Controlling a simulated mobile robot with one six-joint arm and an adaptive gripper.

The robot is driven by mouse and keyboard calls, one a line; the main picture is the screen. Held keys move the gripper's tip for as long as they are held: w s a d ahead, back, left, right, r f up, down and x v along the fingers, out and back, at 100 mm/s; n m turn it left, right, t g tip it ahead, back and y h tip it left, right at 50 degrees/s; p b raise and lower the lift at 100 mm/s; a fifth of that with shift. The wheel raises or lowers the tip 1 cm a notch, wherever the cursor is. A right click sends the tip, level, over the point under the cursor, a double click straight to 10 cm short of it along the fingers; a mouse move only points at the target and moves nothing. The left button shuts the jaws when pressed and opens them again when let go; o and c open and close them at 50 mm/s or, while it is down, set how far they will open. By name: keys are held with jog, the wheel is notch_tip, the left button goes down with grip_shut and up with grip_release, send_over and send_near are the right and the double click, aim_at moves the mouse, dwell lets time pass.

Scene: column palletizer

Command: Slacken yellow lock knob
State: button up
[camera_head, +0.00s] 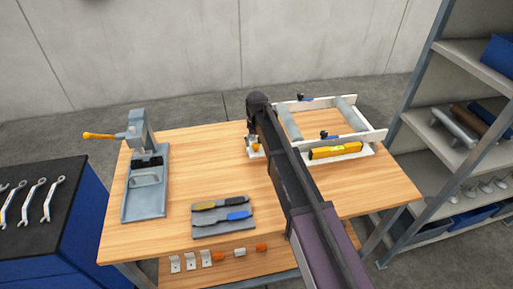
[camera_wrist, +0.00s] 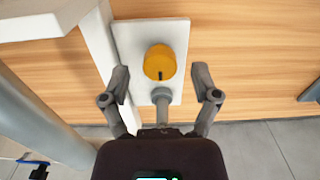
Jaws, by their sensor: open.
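The yellow lock knob (camera_wrist: 160,62) is round, with a short dark mark on its lower edge. It sits on a white plate (camera_wrist: 144,29), with a grey cylindrical post (camera_wrist: 161,97) just below it in the wrist view. My gripper (camera_wrist: 160,78) is open, its two fingers to either side of the post and the knob's lower edge, with gaps on both sides. I cannot tell the height between fingers and knob. In the head view the knob (camera_head: 256,147) is a small yellow spot beside my arm, which hides part of the area.
A white frame with grey rollers (camera_head: 347,113) and a yellow level (camera_head: 336,150) stands right of the knob. A lever press (camera_head: 147,182) and a grey tray with two handled tools (camera_head: 223,217) are to the left. The wooden bench (camera_head: 200,160) between is clear.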

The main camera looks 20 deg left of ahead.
jog(key=shift+f, duration=0.45)
jog(key=shift+c, duration=0.2)
grip_shut()
